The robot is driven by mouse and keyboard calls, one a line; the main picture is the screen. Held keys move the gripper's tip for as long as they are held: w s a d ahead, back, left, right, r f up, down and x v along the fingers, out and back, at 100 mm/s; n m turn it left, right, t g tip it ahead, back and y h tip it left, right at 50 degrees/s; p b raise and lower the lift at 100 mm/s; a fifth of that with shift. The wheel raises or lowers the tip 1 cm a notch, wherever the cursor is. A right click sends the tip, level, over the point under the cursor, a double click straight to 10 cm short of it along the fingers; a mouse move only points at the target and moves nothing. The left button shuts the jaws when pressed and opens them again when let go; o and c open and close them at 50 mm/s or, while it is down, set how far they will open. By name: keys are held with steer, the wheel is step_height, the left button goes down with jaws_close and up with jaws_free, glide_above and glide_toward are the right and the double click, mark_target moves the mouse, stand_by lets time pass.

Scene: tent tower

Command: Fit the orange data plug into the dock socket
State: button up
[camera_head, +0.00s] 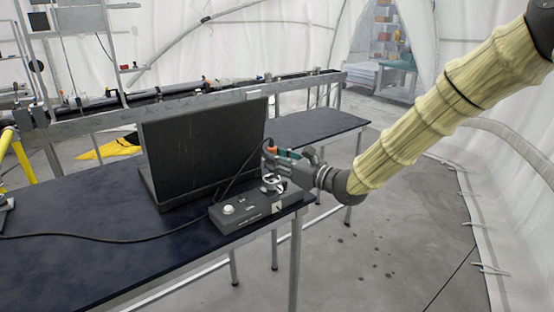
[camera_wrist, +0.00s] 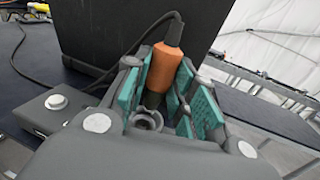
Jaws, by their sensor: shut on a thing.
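The orange data plug (camera_wrist: 164,68) is held between the teal pads of my gripper (camera_wrist: 160,88) in the wrist view, with its black cable leaving the top. Its dark lower end points down toward a round grey socket ring (camera_wrist: 148,118); I cannot tell whether the tip touches it. In the head view my gripper (camera_head: 272,160) is over the right end of the dock box (camera_head: 240,214), with a little of the orange plug (camera_head: 271,149) showing. A ring-shaped fitting shows on the box just below the gripper. The gripper partly hides the socket.
A dark laptop-like case (camera_head: 205,150) stands open behind the dock. The black cable (camera_head: 100,238) runs across the dark table (camera_head: 90,265). A white knob (camera_head: 228,209) sits on the dock's left part. The table's right edge is close to the dock.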

mark_target(277, 181)
steer(key=shift+f+b, duration=0.7)
steer(key=shift+f, duration=0.45)
steer(key=shift+b, duration=1.15)
stand_by(1.3)
steer(key=shift+s+f+b, duration=0.1)
steer(key=shift+f+b, duration=0.3)
steer(key=shift+b, duration=0.2)
stand_by(0.7)
steer(key=shift+r+b, duration=0.15)
steer(key=shift+b, duration=0.2)
stand_by(0.3)
steer(key=shift+b, duration=0.8)
stand_by(1.1)
steer(key=shift+f, duration=0.3)
